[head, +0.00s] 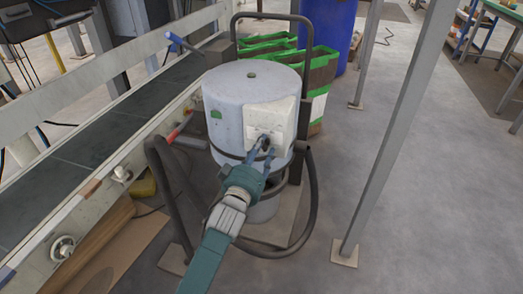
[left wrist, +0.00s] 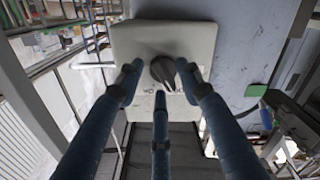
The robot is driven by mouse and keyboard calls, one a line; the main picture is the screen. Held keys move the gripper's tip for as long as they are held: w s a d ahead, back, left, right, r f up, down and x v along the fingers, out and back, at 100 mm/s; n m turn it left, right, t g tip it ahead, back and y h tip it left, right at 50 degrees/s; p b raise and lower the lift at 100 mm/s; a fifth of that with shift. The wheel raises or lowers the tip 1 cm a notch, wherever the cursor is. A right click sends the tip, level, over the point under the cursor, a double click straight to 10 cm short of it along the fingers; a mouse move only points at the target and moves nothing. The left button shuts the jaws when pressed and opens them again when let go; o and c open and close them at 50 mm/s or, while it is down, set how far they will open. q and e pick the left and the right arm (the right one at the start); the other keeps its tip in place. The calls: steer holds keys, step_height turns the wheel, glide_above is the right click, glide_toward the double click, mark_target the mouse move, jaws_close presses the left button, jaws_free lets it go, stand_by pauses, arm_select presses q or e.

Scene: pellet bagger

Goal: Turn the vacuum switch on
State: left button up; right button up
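The vacuum (head: 228,98) is a grey-white drum on a frame with dark tube handles. A pale switch box (head: 283,122) is on its side and also shows in the left wrist view (left wrist: 190,42). A dark rotary switch knob (left wrist: 164,72) is on the box face, its grip slanting in that view. My left gripper (head: 263,150) is at the box in front of the knob. Its three blue fingers (left wrist: 158,88) are spread around the knob with visible gaps, so it is open. Whether any finger touches the box is unclear. My right gripper is not in view.
A conveyor (head: 95,150) with a dark belt runs along the left. Green-and-black bags (head: 318,75) and a blue barrel (head: 330,28) are behind the vacuum. A dark hose (head: 312,205) loops beside it.

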arm_select(q)
jaws_close()
steer(key=shift+m, duration=0.3)
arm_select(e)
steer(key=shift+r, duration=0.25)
arm_select(q)
steer(key=m+p, duration=0.2)
steer(key=m, duration=0.3)
steer(key=shift+f+m+p, duration=0.15)
steer(key=shift+m+p, duration=0.15)
steer(key=shift+p, duration=0.05)
steer(key=m, duration=0.2)
steer(key=shift+m, duration=0.3)
steer(key=shift+f+m+p, duration=0.15)
steer(key=shift+m+p, duration=0.2)
steer(key=shift+m, duration=1.15)
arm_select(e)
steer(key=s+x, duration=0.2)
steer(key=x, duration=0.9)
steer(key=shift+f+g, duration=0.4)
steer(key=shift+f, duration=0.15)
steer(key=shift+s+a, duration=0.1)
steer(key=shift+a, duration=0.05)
arm_select(q)
jaws_free()
